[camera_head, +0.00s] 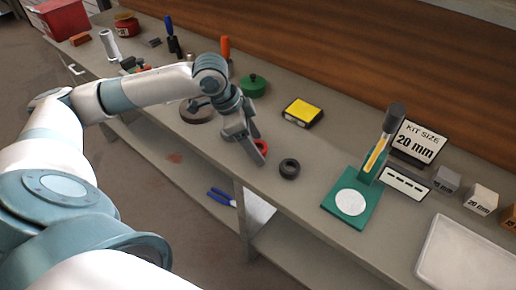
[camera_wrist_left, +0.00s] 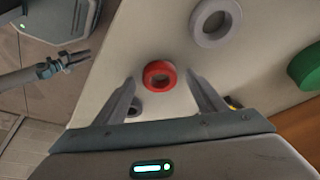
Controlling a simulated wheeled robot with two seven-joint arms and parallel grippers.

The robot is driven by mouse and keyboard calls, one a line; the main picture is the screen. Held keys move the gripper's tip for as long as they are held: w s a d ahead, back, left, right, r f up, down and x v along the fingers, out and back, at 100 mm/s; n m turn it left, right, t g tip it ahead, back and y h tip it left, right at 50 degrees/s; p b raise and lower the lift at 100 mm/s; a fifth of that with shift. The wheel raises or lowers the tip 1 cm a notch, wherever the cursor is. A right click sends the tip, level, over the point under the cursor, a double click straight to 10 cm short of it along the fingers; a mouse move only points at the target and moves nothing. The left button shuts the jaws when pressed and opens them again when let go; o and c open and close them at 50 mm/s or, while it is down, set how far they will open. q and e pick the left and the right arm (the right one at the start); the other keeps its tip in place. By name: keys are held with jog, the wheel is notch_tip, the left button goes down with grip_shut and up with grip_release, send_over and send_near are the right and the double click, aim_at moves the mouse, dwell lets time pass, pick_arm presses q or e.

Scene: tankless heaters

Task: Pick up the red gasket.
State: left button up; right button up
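The red gasket (camera_head: 261,146) lies on the grey workbench, partly hidden behind my left gripper (camera_head: 253,150) in the head view. In the left wrist view the red gasket (camera_wrist_left: 160,75) is a thick ring with a dark hole. It sits between and just beyond the two fingertips of my left gripper (camera_wrist_left: 160,82). The fingers are spread apart with nothing held between them, and no contact with the gasket is visible. My right gripper is not identifiable in the head view.
A black ring (camera_head: 289,168) lies right of the gasket. A grey ring (camera_wrist_left: 215,22) is nearby in the wrist view. A yellow-topped box (camera_head: 303,112), green lidded pot (camera_head: 252,86) and green stand (camera_head: 346,205) are on the workbench (camera_head: 300,215). A wooden backboard (camera_head: 330,60) runs behind.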

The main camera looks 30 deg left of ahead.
pick_arm(q)
jog(key=c, duration=1)
jog(key=shift+r, duration=0.45)
notch_tip(320, 180, up, 4)
jog(key=shift+f, duration=0.25)
jog(key=s+d+r, duration=0.6)
jog(key=d, duration=0.3)
jog(key=shift+s+d+r+b, duration=0.3)
jog(key=shift+s, duration=0.05)
pick_arm(e)
jog(key=shift+s+d+f+g, duration=0.15)
jog(key=shift+s+d+f, duration=0.1)
jog(key=shift+s, duration=0.15)
jog(key=shift+s+d+f+g, duration=0.1)
jog(key=shift+s+f+g, duration=0.1)
jog(key=shift+s, duration=0.2)
jog(key=shift+w, duration=0.2)
